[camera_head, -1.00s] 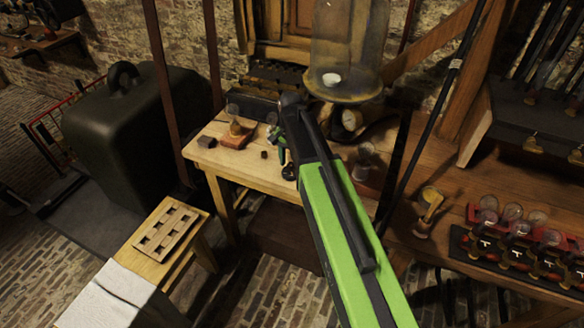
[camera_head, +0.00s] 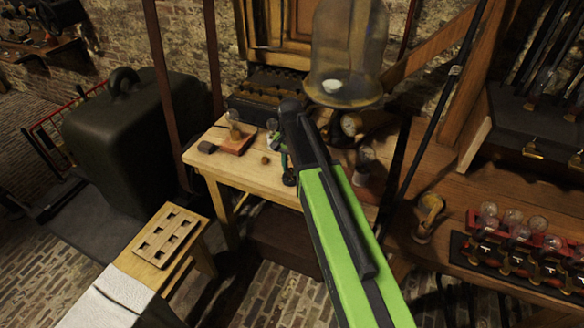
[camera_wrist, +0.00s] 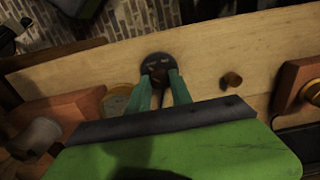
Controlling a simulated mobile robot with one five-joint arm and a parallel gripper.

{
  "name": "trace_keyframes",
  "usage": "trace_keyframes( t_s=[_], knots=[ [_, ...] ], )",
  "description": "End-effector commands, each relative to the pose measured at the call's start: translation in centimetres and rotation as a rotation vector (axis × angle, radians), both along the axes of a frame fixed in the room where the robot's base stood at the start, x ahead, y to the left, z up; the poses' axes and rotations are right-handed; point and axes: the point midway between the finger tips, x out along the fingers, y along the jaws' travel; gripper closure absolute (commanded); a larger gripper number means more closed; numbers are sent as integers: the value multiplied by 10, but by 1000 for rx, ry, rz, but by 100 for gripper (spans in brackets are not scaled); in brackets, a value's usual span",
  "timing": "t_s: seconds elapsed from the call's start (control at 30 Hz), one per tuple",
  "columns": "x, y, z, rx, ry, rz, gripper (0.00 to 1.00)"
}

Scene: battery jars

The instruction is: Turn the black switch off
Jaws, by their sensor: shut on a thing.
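The black switch (camera_head: 289,179) is a small round black base on the light wooden table, near its front edge. It also shows in the wrist view (camera_wrist: 158,59), just beyond my fingertips. My gripper (camera_wrist: 160,80) has its two green fingers on either side of a dark part of the switch, shut on it. In the head view my gripper (camera_head: 284,160) is small and partly hidden by my arm. The fingers hide much of the lever, so I cannot tell its position.
A small brass knob (camera_head: 265,160) stands left of the switch, and a bulb on a red-brown wooden base (camera_head: 233,143) farther left. A glass bell jar (camera_head: 346,60) stands behind. A bulb rack (camera_head: 510,260) is at right. A slotted wooden block (camera_head: 169,238) is at lower left.

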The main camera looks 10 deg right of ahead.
Motion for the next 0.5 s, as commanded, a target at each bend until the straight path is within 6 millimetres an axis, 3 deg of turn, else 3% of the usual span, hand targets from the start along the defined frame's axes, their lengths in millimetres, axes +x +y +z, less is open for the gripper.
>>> trace_keyframes(
  t_s=[0.07,0.1,0.23,0.5],
  knots=[
    [-1,-1,0,-2,4,0,100],
    [-1,-1,0,-2,4,0,70],
    [-1,-1,0,-2,3,-1,53],
    [-1,0,0,-1,2,-1,52]
  ],
)
